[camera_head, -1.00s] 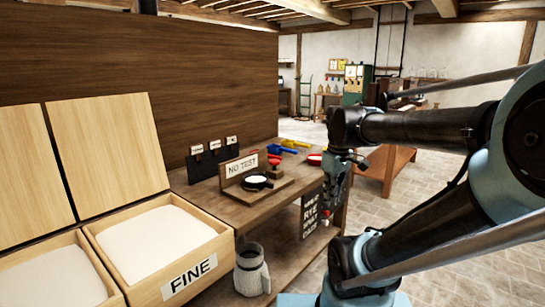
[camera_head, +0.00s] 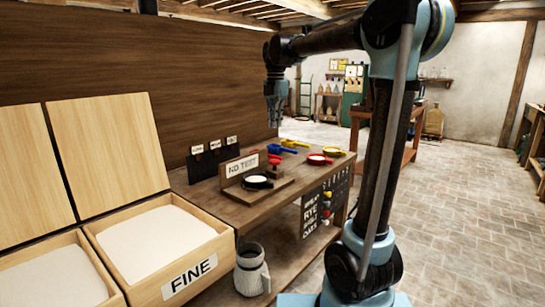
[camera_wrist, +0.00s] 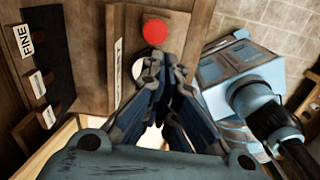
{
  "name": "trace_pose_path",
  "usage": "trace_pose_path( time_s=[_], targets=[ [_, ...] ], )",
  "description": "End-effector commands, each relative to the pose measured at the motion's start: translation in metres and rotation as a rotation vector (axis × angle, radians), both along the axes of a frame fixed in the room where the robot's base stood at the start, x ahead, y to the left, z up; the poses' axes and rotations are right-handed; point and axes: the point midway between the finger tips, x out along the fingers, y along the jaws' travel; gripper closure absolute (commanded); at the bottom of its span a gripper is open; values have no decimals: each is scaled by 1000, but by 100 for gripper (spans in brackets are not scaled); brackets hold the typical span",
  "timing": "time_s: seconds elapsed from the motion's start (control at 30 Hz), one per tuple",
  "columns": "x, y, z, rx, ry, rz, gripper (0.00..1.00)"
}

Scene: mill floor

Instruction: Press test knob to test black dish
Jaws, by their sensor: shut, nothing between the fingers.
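The black dish (camera_head: 259,182) with white content sits on the wooden test stand (camera_head: 282,188), in front of a sign (camera_head: 242,166) reading NO TEST. The red test knob (camera_head: 275,164) stands at the stand's back right, beside the sign. It also shows as a red disc in the wrist view (camera_wrist: 155,32), just beyond my fingertips. My gripper (camera_head: 274,118) points down, high above the bench and apart from the knob. It is shut and empty. In the wrist view my fingers (camera_wrist: 163,62) largely cover the dish area.
Blue, yellow and red scoops (camera_head: 318,158) lie on the bench behind and right of the stand. A dark rack (camera_head: 214,163) with small labels stands to the left. A bin marked FINE (camera_head: 160,240) is at front left, a grey jug (camera_head: 251,270) below. Air around my gripper is clear.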

Motion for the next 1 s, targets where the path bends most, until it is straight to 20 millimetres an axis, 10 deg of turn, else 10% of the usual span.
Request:
trace_pose_path(
  time_s=[0.57,1.0],
  targets=[
    [8,10,1,-3,5,75,100],
    [8,10,-62,-3,5,73,100]
  ],
)
